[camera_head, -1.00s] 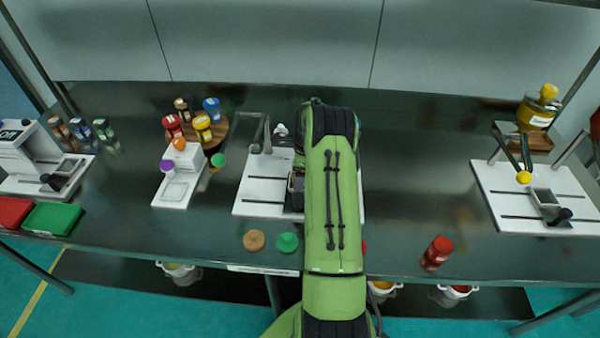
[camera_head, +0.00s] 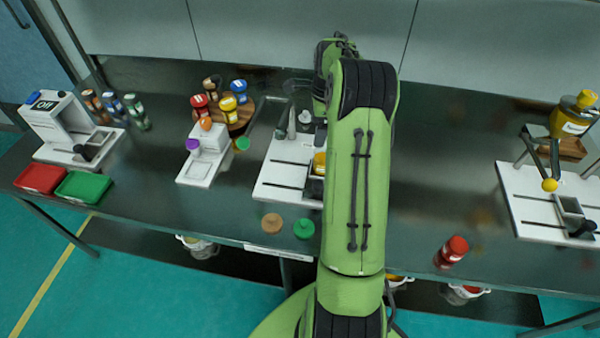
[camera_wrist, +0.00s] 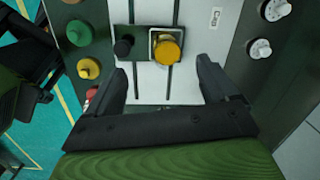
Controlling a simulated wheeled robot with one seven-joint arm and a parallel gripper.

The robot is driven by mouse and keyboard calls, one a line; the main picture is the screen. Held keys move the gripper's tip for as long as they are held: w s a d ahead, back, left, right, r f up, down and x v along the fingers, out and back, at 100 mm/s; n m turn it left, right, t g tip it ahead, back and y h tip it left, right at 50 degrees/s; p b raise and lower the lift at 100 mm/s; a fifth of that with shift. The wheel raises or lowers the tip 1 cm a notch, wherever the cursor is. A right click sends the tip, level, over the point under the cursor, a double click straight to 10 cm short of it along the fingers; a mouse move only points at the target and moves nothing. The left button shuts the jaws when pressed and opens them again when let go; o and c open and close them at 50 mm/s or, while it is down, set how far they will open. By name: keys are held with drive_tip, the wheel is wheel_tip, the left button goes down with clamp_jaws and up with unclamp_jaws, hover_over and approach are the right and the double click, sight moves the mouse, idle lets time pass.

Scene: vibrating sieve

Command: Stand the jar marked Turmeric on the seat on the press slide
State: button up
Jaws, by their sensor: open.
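A yellow-lidded jar (camera_wrist: 167,48) stands in the square seat (camera_wrist: 154,33) on the press slide, seen from above in the wrist view. Its label does not show, so I cannot read its name. In the head view its yellow top (camera_head: 319,160) shows just left of my arm, on the white press base (camera_head: 280,175). A black knob (camera_wrist: 122,47) is beside the seat. My gripper (camera_wrist: 164,82) is open, its fingers apart and empty, a little back from the jar and not visibly touching it. In the head view my arm hides the gripper.
Green (camera_wrist: 78,33) and yellow (camera_wrist: 88,68) caps lie along the front edge. Several jars stand on a round wooden board (camera_head: 245,125) at the back left. A red jar (camera_head: 451,251) stands front right. Another white press (camera_head: 540,205) is far right.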

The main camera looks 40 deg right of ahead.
drive_tip(key=s+a+r+n+t+h, duration=0.1)
drive_tip(key=s+a+r+n, duration=0.2)
drive_tip(key=a+r+n, duration=0.55)
drive_tip(key=s+a+r+n+t+h, duration=0.1)
drive_tip(key=s+a+r+n, duration=0.3)
drive_tip(key=a, duration=0.7)
drive_tip(key=s+a+n+t+y, duration=0.1)
drive_tip(key=s+a+n+t, duration=0.1)
drive_tip(key=s+a+n, duration=1)
drive_tip(key=s+r+n, duration=0.1)
drive_tip(key=s, duration=0.2)
drive_tip(key=shift+s+y, duration=0.2)
drive_tip(key=shift+y, duration=0.1)
drive_tip(key=shift+d, duration=0.1)
